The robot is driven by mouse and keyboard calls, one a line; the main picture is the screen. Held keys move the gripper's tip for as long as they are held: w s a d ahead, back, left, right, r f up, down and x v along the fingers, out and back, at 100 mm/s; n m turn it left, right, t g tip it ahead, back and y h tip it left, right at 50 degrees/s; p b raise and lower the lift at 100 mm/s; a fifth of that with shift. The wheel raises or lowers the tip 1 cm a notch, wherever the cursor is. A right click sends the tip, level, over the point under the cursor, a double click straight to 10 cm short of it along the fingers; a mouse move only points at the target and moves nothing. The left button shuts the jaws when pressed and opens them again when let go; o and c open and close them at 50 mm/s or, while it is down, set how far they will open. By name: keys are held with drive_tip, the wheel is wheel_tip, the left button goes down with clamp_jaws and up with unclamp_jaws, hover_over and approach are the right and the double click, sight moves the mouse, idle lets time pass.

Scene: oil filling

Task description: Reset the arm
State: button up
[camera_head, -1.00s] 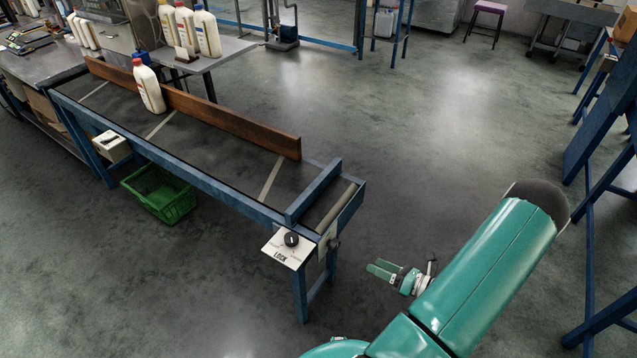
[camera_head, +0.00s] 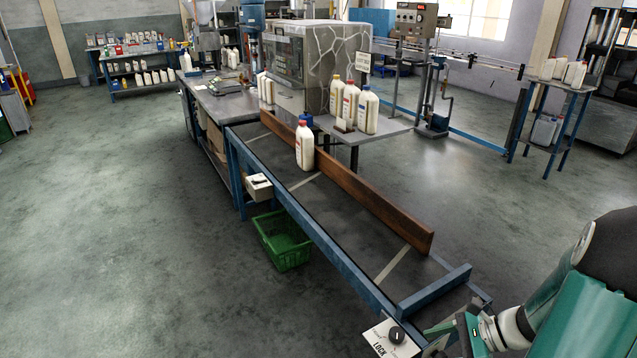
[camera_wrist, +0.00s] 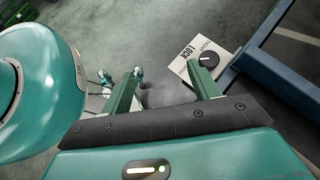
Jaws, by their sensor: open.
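My arm (camera_head: 590,315) is folded at the lower right of the head view. My gripper (camera_head: 448,328) shows at its end, near the front corner of the conveyor table. In the wrist view my gripper (camera_wrist: 160,85) has its two green fingers spread apart with nothing between them. The white LOCK panel with a black knob (camera_wrist: 208,59) lies just beyond the right finger in that view. The same panel (camera_head: 380,342) is at the bottom of the head view, left of the gripper.
The conveyor table (camera_head: 345,225) with a wooden rail (camera_head: 370,200) runs away to the back left. One white bottle (camera_head: 305,150) stands on it. A green crate (camera_head: 283,240) sits on the floor beside it. Open floor (camera_head: 120,220) lies to the left.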

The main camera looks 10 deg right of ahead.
drive_tip(key=s+a+r+n+h, duration=0.2)
drive_tip(key=a+r+n+h, duration=0.3)
drive_tip(key=a+r+n, duration=0.4)
drive_tip(key=s+a+r+n+t+h, duration=0.1)
drive_tip(key=s+a+r+n+h, duration=0.2)
drive_tip(key=a+r+n, duration=0.6)
wheel_tip(320, 180, up, 4)
drive_tip(key=n+h, duration=0.1)
drive_tip(key=n, duration=0.2)
drive_tip(key=shift+s+n+t+h, duration=0.25)
drive_tip(key=shift+n+t+h, duration=0.05)
drive_tip(key=shift+h, duration=0.1)
